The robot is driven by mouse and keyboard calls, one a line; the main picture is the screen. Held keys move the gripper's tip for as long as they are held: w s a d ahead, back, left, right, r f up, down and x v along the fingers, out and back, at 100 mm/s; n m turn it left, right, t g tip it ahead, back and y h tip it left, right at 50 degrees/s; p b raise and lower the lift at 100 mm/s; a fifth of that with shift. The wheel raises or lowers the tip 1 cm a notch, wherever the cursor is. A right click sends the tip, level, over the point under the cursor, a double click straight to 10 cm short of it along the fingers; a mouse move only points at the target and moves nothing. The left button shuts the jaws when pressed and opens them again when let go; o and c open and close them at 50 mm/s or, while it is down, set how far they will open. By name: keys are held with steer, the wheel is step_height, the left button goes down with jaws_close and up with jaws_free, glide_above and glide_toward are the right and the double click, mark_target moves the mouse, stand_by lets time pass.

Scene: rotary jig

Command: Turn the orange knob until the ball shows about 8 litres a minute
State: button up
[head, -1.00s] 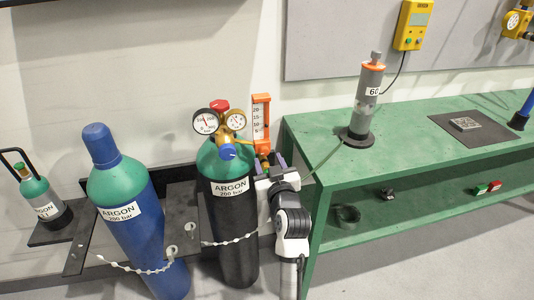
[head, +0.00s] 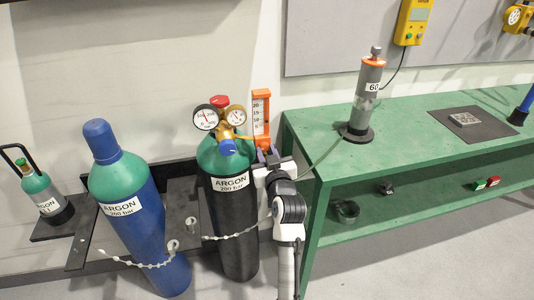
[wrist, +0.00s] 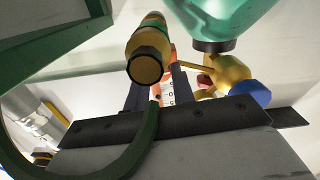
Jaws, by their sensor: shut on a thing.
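The flowmeter (head: 261,108) is an orange frame with a white numbered scale, upright beside the regulator on the black argon cylinder. Its ball is too small to make out, so I cannot read the flow. My gripper (head: 269,156) is at the flowmeter's lower end, its fingers around the spot where the orange knob sits. The knob is mostly hidden by them. In the wrist view, the dark fingers of my gripper (wrist: 160,85) stand either side of an orange part and a strip of scale. A brass fitting (wrist: 148,65) covers much of the grip.
The regulator has two round gauges (head: 206,118), a red cap and a blue knob (head: 228,147). A green hose (head: 320,155) runs to the grey column (head: 368,90) on the green bench (head: 420,140). A chain crosses the cylinders.

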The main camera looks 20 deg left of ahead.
steer(key=shift+m, duration=1.1)
steer(key=o, duration=1)
steer(key=b+v, duration=0.3)
steer(key=v, duration=1.1)
steer(key=shift+b, duration=0.4)
steer(key=shift+w, duration=0.1)
